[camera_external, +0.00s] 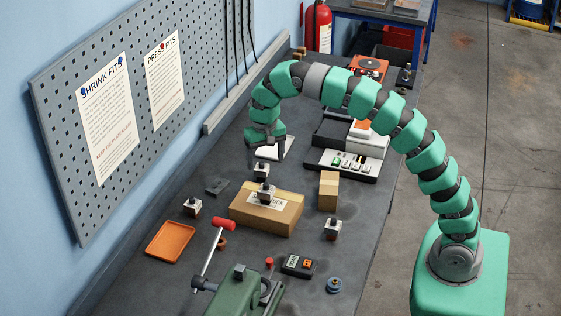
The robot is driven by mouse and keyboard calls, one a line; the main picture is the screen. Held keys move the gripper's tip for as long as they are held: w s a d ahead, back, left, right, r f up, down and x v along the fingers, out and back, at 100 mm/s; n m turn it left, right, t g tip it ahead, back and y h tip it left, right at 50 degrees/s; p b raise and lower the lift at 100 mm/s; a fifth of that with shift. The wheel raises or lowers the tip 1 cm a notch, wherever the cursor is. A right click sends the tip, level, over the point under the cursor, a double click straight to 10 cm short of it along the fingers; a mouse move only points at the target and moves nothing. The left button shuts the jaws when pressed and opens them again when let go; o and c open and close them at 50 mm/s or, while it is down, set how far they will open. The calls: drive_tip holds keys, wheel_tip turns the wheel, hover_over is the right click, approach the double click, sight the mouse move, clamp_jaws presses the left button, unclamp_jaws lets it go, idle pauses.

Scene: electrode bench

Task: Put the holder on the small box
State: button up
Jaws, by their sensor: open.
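A small upright cardboard box (328,190) stands on the bench, right of a larger labelled cardboard box (266,216). A holder-like metal block with a dark top (265,192) sits on the larger box. Two similar blocks stand on the bench, one at the left (192,207) and one at the right, in front of the small box (333,229). My gripper (267,155) is open, pointing down above and behind the block on the larger box. A small grey piece shows just below the fingers; I cannot tell whether it is separate. The fingers hold nothing that I can make out.
An orange tray (170,239) lies at the front left. A green vise with a red-ended handle (240,290) stands at the front. A black meter (299,265) is near the right edge. A switch panel (342,165) and a dark bin lie behind the small box. A pegboard (160,90) lines the left wall.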

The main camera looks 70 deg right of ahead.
drive_tip(key=s+a+r+n+t, duration=0.1)
drive_tip(key=s+r+n+t, duration=0.2)
drive_tip(key=r, duration=0.7)
drive_tip(key=s+r+n+t, duration=0.15)
drive_tip(key=r+t, duration=0.25)
drive_tip(key=r, duration=0.6)
drive_tip(key=s+a+r+n+t, duration=0.1)
drive_tip(key=s+r+n+t, duration=0.2)
drive_tip(key=r, duration=0.7)
drive_tip(key=s+a+r+n+t, duration=0.1)
drive_tip(key=s+r+t, duration=0.4)
drive_tip(key=s+r, duration=0.4)
wheel_tip(320, 180, up, 2)
drive_tip(key=shift+r, duration=0.15)
drive_tip(key=shift+n, duration=0.25)
